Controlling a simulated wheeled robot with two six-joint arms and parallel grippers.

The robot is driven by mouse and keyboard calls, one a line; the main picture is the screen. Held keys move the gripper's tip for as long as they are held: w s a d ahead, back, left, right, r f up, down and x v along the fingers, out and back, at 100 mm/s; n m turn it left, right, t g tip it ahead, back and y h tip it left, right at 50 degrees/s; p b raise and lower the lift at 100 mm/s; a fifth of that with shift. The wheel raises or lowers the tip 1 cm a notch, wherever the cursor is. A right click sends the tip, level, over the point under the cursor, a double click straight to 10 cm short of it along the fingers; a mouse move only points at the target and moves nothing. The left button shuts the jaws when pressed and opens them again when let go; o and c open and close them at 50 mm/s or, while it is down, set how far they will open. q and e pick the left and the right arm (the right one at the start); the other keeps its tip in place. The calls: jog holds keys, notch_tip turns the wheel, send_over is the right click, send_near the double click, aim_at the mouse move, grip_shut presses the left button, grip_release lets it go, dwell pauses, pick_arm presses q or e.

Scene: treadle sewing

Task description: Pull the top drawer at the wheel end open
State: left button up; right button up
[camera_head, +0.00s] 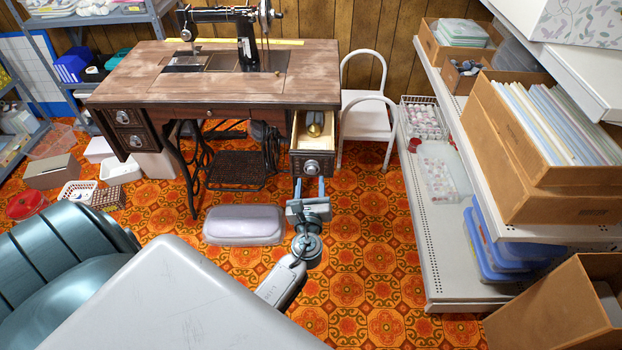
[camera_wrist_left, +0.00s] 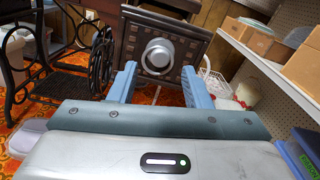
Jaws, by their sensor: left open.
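The sewing table (camera_head: 130,80) carries a black sewing machine (camera_head: 240,30) with its handwheel (camera_head: 265,15) on the right. Under the table's right end, a dark wooden drawer (camera_head: 298,145) stands pulled out, its light inside showing and a brass-coloured object (camera_head: 314,124) in it. Its round metal knob (camera_head: 312,167) faces me and also shows in the left wrist view (camera_wrist_left: 158,55). My left gripper (camera_head: 310,183) is open just in front of the drawer. In the left wrist view, its blue fingers (camera_wrist_left: 159,72) stand either side of the knob, apart from it. My right gripper is out of view.
A white chair (camera_head: 365,118) stands right of the drawer. A loaded metal shelf (camera_head: 440,250) runs along the right side. Carpet (camera_head: 350,240) between gripper and shelf is clear.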

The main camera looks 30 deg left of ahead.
pick_arm(q)
jog(key=b+v, duration=0.1)
jog(key=v, duration=0.6)
jog(key=shift+s+d, duration=0.2)
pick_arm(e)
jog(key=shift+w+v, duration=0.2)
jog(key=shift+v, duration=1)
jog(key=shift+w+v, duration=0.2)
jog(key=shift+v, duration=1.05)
